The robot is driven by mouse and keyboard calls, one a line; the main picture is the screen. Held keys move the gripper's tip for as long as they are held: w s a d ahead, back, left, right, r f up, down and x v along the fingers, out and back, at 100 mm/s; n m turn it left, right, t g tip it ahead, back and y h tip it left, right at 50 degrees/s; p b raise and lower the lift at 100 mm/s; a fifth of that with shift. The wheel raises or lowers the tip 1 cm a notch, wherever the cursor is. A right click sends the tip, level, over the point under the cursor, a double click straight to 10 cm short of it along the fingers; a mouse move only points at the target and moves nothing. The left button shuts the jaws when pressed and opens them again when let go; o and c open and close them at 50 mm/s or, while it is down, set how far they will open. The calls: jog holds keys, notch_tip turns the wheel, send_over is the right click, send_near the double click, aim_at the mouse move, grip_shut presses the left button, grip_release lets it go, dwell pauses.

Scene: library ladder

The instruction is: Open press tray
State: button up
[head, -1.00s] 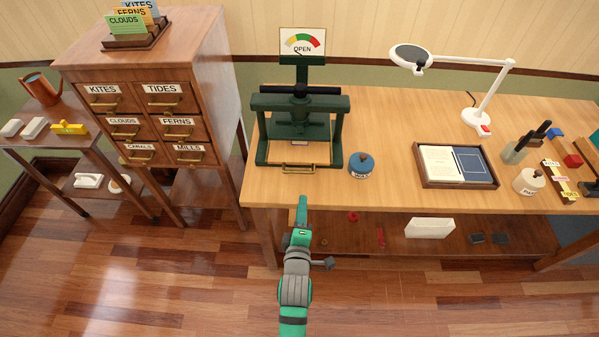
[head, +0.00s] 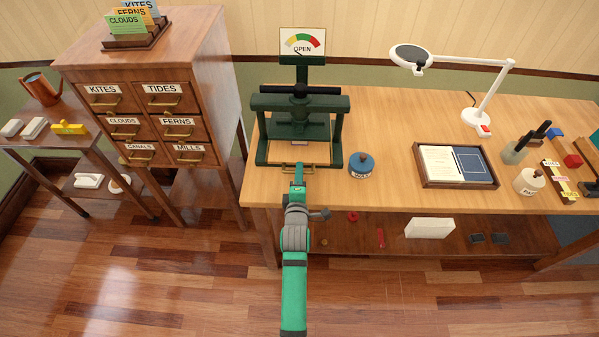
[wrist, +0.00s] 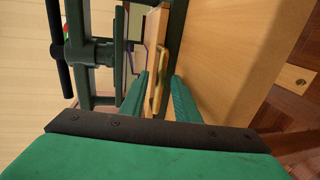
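The dark green press (head: 300,120) stands on the wooden table, with its gauge sign reading OPEN above it. The press tray has a brass handle (head: 290,167) low on its front, facing me. My gripper (head: 298,182) is at the table's front edge, right at the handle. In the wrist view, the brass handle (wrist: 160,75) lies between the two green fingers of my gripper (wrist: 160,95). The fingers stand apart, with a gap seen on the right side of the handle. The tray looks pushed in under the press; its inside is mostly hidden.
A blue wax jar (head: 361,164) stands just right of the press. A shallow wooden tray (head: 456,184) with papers and a white lamp (head: 483,117) are farther right. A drawer cabinet (head: 150,80) stands at left. The floor in front is clear.

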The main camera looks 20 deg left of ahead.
jog(key=shift+w+a+f, duration=0.1)
jog(key=shift+w+a, duration=0.1)
jog(key=shift+w, duration=0.4)
grip_shut()
